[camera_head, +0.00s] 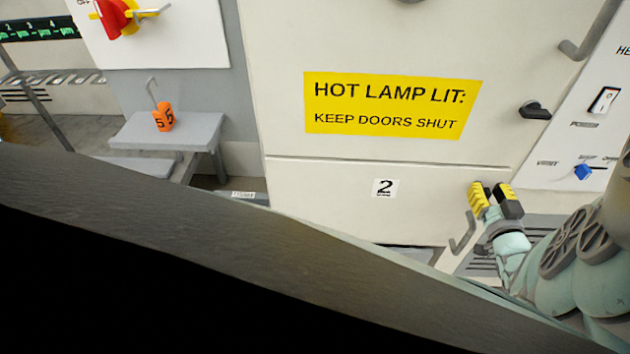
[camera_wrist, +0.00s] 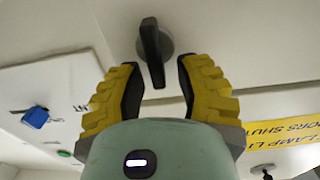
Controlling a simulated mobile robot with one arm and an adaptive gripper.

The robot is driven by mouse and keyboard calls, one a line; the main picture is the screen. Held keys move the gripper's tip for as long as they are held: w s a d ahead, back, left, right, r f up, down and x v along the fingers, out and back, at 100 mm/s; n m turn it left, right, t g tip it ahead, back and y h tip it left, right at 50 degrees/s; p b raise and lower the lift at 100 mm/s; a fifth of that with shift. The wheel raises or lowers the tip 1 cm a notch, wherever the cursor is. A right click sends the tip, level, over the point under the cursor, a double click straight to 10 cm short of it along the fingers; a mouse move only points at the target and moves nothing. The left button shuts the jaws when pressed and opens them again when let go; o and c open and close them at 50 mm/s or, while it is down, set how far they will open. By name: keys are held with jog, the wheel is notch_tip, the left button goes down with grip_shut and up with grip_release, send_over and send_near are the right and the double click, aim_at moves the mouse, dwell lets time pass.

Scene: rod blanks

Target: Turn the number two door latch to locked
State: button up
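The number two door (camera_head: 330,205) is the lower cream cabinet door with a "2" label (camera_head: 384,188). Its black latch (camera_wrist: 150,45) shows in the wrist view, a handle on a round grey base, upright across the door and standing across the nearby seam. My gripper is open, with yellow, dark-padded fingers. In the wrist view its fingertips (camera_wrist: 158,90) are on either side of the handle's near end, with gaps showing. I cannot tell whether the handle is between them in depth.
The upper door has a yellow warning sign (camera_head: 390,106) and its own black latch (camera_head: 535,111), lying sideways. A switch panel with a blue knob (camera_head: 583,171) is at right. A grey step (camera_head: 180,130) holds an orange block (camera_head: 163,117) at left. A grey hook-like handle (camera_head: 463,232) is below my gripper.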

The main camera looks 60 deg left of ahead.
grip_shut()
jog(key=shift+s+f+n, duration=0.1)
jog(key=shift+s+n, duration=0.05)
jog(key=shift+n, duration=0.35)
jog(key=f+n+b, duration=0.1)
jog(key=n+b, duration=0.3)
jog(key=n, duration=0.1)
jog(key=s+a+n+b, duration=0.1)
jog(key=n+b, duration=0.4)
jog(key=n, duration=0.1)
jog(key=f+n+b, duration=0.1)
jog(key=n+b, duration=0.4)
jog(key=shift+s+a+f+n, duration=0.25)
jog(key=shift+s+f+n, duration=0.05)
jog(key=shift+s+n, duration=0.1)
jog(key=shift+b, duration=0.3)
dwell(0.4)
